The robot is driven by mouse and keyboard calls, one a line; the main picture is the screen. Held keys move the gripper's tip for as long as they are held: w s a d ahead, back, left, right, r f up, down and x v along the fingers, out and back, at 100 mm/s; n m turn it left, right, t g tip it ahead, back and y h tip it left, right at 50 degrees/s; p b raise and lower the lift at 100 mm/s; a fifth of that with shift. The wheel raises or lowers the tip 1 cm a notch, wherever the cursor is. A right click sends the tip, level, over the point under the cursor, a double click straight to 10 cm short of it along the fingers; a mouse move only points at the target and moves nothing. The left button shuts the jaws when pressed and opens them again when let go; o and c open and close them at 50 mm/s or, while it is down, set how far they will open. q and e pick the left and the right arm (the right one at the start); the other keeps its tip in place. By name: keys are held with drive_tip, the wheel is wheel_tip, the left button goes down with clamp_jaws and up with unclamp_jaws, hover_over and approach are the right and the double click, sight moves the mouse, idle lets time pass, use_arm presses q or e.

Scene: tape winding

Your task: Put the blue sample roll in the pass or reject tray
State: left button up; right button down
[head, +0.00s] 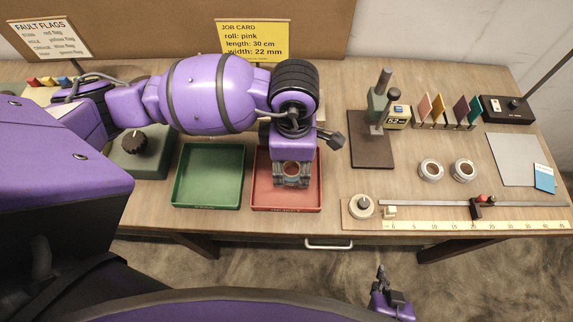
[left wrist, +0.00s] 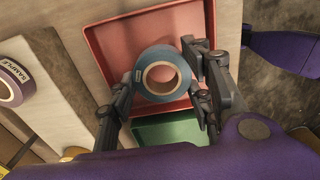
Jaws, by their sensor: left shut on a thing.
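The blue sample roll (left wrist: 143,62) is a blue ring of tape around a pale core. It shows in the left wrist view between the fingers of my left gripper (head: 292,180), which is shut on it. The gripper points down over the red tray (head: 262,208), and the roll appears over that tray's floor; whether it touches the floor I cannot tell. The green tray (head: 208,207) stands left of the red one and looks empty. My right gripper (head: 381,276) is at the bottom of the head view, away from the table, too small to read.
A purple roll marked SAMPLE (left wrist: 12,82) lies at the left of the left wrist view. Two pale-cored rolls (head: 431,170) (head: 463,170), a stand (head: 377,115) and a ruler board (head: 455,224) occupy the table's right. A dark green box with a knob (head: 140,160) is left.

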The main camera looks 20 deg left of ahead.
sight(287, 172)
use_arm(q)
drive_tip(key=shift+w+a+f, duration=0.1)
drive_tip(key=shift+a+f, duration=0.25)
drive_tip(key=shift+f, duration=0.1)
drive_tip(key=shift+w+a+f, duration=0.1)
drive_tip(key=shift+a+f, duration=0.05)
drive_tip(key=shift+f, duration=0.8)
drive_tip(key=shift+a+f, duration=0.1)
drive_tip(key=shift+f, duration=0.8)
drive_tip(key=shift+f, duration=0.2)
drive_tip(key=o, duration=1.1)
drive_tip(key=shift+r, duration=0.15)
wheel_tip(287, 172, up, 12)
drive_tip(key=shift+r, duration=0.1)
